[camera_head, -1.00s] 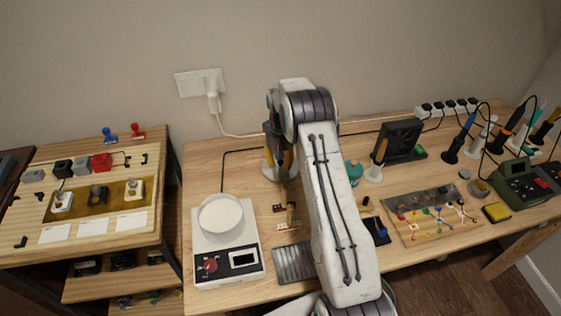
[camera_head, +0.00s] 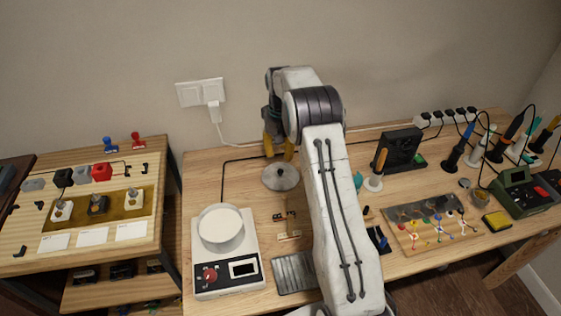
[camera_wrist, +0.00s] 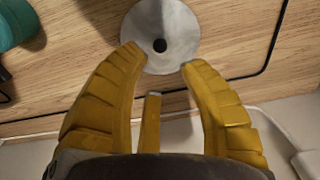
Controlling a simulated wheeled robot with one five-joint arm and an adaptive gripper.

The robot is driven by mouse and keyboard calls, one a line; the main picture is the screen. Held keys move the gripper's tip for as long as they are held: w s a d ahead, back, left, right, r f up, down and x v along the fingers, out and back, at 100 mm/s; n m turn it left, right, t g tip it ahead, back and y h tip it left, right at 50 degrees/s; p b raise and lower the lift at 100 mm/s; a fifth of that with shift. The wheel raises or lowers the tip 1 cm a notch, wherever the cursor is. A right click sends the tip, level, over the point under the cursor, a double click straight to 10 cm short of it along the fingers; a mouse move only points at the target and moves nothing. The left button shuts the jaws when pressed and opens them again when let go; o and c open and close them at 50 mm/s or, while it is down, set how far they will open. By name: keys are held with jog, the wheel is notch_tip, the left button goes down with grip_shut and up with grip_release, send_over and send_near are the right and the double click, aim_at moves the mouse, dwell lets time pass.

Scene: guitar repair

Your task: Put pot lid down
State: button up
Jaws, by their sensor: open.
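The pot lid (camera_head: 281,177) is a round grey metal disc with a small dark knob. It lies flat on the wooden table, behind and to the right of the white pot (camera_head: 221,229). My gripper (camera_head: 279,147) is open and empty behind the lid, near the wall. In the wrist view the lid (camera_wrist: 178,28) is at the top middle, cut off by the frame edge. The yellow fingers of my gripper (camera_wrist: 162,58) are spread, with their tips at the lid's near rim and the knob beyond them. I cannot tell whether the tips touch the rim.
The pot stands on a white hot plate (camera_head: 210,277) with a red knob. A black cable (camera_head: 223,175) runs behind the lid. A dark stand (camera_head: 399,149) and soldering tools stand to the right.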

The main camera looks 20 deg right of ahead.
jog(key=s+a+r+n+t, duration=0.1)
jog(key=s+a+r, duration=0.3)
jog(key=s+r, duration=0.35)
jog(key=s+a+r+t, duration=0.1)
jog(key=s+a+r, duration=0.2)
jog(key=s+r, duration=0.5)
jog(key=s+a, duration=0.2)
jog(key=s, duration=0.7)
jog(key=s+a+n+t, duration=0.1)
jog(key=s+a, duration=0.2)
jog(key=s, duration=0.7)
jog(key=shift+s+f, duration=0.3)
jog(key=shift+f, duration=0.1)
jog(key=shift+r+p, duration=0.75)
